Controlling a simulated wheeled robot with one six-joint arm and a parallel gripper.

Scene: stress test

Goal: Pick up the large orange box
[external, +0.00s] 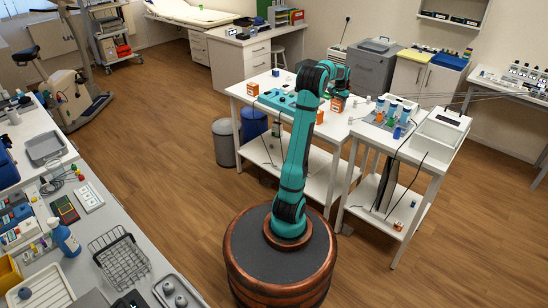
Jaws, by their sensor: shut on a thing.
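An orange box (337,104) with a pale label, which I take for the large one, is at the right part of the white table (240,92). My gripper (339,94) points down at its top and is shut on it; the fingers are small and partly hidden by my arm. I cannot tell whether the box touches the tabletop. A third, smaller orange one (319,117) shows near the front edge, beside my teal arm.
A teal tray (275,101) lies on the table left of my arm. A white side table (436,151) on the right holds blue-topped bottles (392,109) and a white box (440,132). Bins (223,143) stand at the left. Open wooden floor lies around my base.

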